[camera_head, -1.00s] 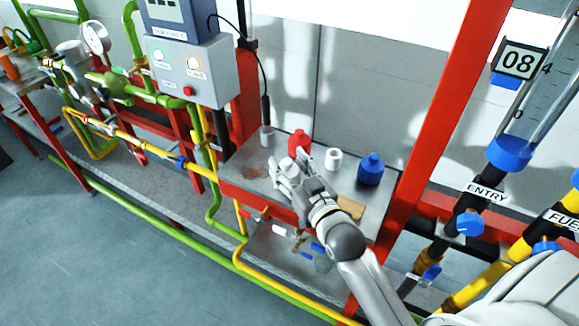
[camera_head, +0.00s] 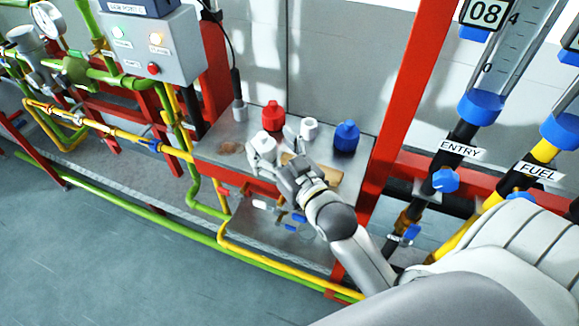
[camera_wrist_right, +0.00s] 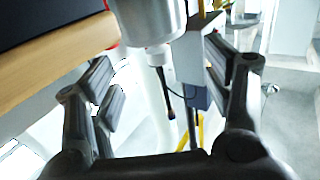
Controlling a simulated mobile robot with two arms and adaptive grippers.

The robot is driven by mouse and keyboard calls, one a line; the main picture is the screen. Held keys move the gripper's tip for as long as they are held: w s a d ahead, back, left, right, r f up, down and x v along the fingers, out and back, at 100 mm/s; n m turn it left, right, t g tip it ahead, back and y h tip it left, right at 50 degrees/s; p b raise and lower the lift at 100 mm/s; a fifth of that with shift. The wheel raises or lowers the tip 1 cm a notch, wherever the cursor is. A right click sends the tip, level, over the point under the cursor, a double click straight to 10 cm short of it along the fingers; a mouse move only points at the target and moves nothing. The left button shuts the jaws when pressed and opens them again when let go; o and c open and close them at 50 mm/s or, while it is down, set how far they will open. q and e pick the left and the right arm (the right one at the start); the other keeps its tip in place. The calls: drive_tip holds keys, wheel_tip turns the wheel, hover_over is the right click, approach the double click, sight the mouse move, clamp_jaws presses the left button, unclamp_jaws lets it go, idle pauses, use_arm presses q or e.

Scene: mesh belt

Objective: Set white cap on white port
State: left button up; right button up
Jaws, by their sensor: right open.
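A white stepped piece (camera_head: 263,144), apparently the white cap, stands on the metal shelf. A short white cylinder with a hollow-looking top (camera_head: 309,128) stands behind it to the right; I cannot tell for sure if it is the white port. My right gripper (camera_head: 272,150) is open at the white stepped piece, with its fingers partly covering it. In the right wrist view, a pale cylinder with a narrower end (camera_wrist_right: 150,20) shows between the spread fingers (camera_wrist_right: 165,100), with gaps to both sides. My left gripper is not in view.
A red cap (camera_head: 273,115) stands behind the white piece, and a blue cap (camera_head: 346,137) stands to the right. A wooden block (camera_head: 326,176) lies near the front edge of the shelf (camera_head: 215,150). A grey cylinder (camera_head: 240,111) stands at the back left. A red post (camera_head: 400,110) borders the right.

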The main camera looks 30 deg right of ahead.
drive_tip(key=s+b, duration=0.2)
drive_tip(key=s, duration=0.7)
drive_tip(key=shift+d, duration=0.25)
